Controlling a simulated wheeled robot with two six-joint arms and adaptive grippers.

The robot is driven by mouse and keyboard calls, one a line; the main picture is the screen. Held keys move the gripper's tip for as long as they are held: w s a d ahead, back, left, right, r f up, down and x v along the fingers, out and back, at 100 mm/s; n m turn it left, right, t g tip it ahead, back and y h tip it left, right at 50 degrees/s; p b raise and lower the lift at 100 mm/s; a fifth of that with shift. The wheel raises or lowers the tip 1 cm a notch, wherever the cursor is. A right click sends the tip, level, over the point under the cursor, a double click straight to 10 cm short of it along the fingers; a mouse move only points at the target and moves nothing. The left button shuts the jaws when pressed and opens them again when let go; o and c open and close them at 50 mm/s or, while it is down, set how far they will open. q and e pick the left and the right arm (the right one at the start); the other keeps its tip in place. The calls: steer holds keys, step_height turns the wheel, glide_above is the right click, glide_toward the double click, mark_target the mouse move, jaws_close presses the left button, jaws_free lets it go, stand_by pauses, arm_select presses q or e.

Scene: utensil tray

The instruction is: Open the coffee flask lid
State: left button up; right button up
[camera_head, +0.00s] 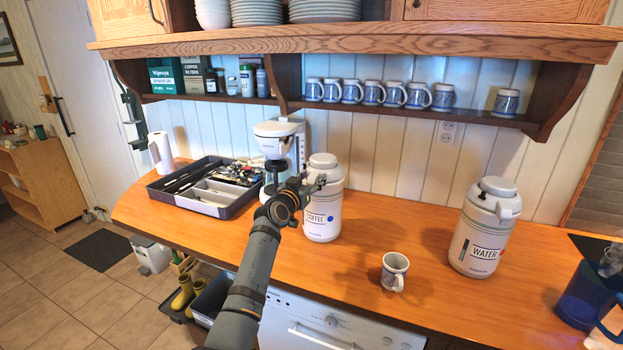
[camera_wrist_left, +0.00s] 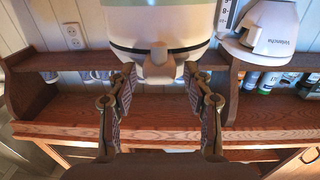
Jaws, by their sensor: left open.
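The white coffee flask (camera_head: 322,218), labelled COFFEE with a blue dot, stands upright on the wooden counter. Its light grey lid (camera_head: 323,160) is on and looks closed. My left gripper (camera_head: 316,184) is at the upper part of the flask, on its near left side. In the left wrist view, which is upside down, the flask (camera_wrist_left: 158,20) fills the top middle. A small light spout-like tab (camera_wrist_left: 158,68) on it lies between the two open fingertips of my left gripper (camera_wrist_left: 159,80); contact cannot be told. My right gripper is not in view.
A white water flask (camera_head: 484,228) stands to the right, with a mug (camera_head: 394,271) between the flasks. A coffee maker (camera_head: 280,140) and a dark utensil tray (camera_head: 180,200) are to the left. A shelf with several mugs (camera_head: 372,92) hangs above. A blue jug (camera_head: 583,296) is at far right.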

arm_select(q)
steer(key=shift+w, duration=0.1)
jaws_close()
stand_by(0.3)
